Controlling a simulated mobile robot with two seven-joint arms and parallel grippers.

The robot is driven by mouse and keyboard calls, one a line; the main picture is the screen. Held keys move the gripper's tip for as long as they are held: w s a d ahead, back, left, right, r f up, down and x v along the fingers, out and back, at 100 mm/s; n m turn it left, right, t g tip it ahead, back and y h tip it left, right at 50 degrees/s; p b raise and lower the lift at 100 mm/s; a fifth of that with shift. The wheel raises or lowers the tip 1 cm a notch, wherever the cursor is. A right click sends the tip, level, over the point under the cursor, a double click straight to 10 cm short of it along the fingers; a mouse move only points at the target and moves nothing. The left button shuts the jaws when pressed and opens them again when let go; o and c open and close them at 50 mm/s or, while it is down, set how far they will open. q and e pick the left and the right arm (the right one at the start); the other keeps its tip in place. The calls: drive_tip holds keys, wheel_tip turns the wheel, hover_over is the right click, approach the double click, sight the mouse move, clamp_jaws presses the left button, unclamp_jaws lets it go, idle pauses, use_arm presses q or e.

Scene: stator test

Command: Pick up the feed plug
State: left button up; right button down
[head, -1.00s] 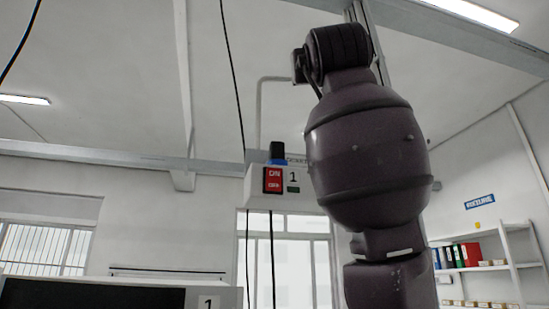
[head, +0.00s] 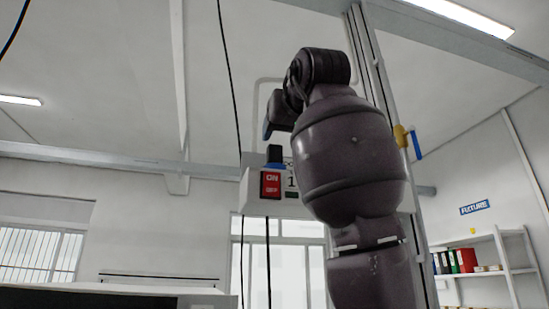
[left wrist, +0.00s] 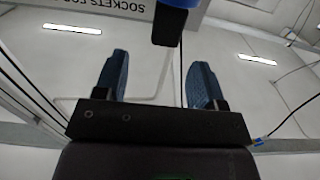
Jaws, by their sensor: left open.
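My right gripper is out of view.
A black cable (head: 231,80) hangs down to the left of the box. A metal post (head: 375,60) rises behind my arm, with a yellow and blue fitting (head: 402,136) at its right. Shelves with folders (head: 480,262) stand far right.

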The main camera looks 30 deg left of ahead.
sight(276, 145)
use_arm(q)
drive_tip(key=p+x, duration=0.2)
drive_tip(key=x, duration=0.6)
drive_tip(key=shift+s+a+f, duration=0.1)
drive_tip(key=shift+s+f, duration=0.05)
drive_tip(key=shift+s, duration=0.1)
drive_tip(key=shift+c, duration=0.7)
drive_tip(key=c, duration=0.9)
